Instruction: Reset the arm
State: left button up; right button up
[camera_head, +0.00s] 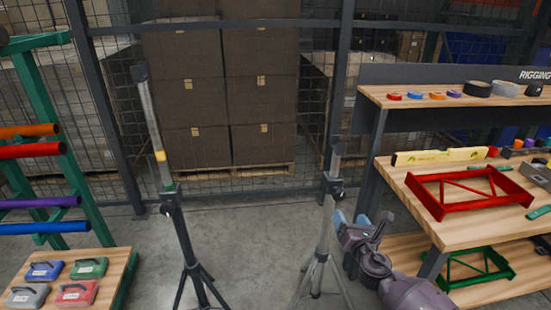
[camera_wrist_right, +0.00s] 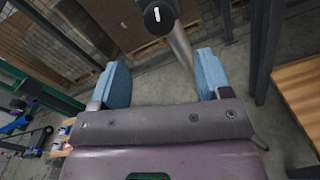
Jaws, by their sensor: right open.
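My right gripper (camera_head: 350,220) is at the lower right of the head view, in front of the right stand and left of the workbench. Its two blue fingers are apart in the right wrist view (camera_wrist_right: 163,78), with nothing held between them. The pole and black knob of a stand (camera_wrist_right: 158,16) show beyond the fingertips there; I cannot tell the exact distance. In the head view, this right tripod stand (camera_head: 327,225) is upright on the floor. My left gripper is not in view.
A wooden workbench (camera_head: 440,230) at right holds a red frame (camera_head: 470,190) and a yellow level (camera_head: 440,156). Another tripod stand (camera_head: 180,220) stands left of centre. A green rack (camera_head: 75,130) and a low table with several coloured packs (camera_head: 88,267) are at left. Floor between the stands is clear.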

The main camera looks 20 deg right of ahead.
jog(key=s+a+f+m+g+y, duration=0.35)
jog(key=s+a+m, duration=0.65)
jog(key=m, duration=1.2)
jog(key=s+a+f+m+g+p, duration=0.1)
jog(key=s+a+f+m, duration=0.1)
jog(key=s, duration=0.7)
jog(key=s+a+f+m+g+p, duration=0.1)
jog(key=s+f+m, duration=0.3)
jog(key=s, duration=0.5)
jog(key=shift+s+a+f+m+g, duration=0.15)
jog(key=shift+s+a+m+g, duration=0.15)
jog(key=shift+a+g, duration=0.25)
jog(key=shift+y, duration=0.25)
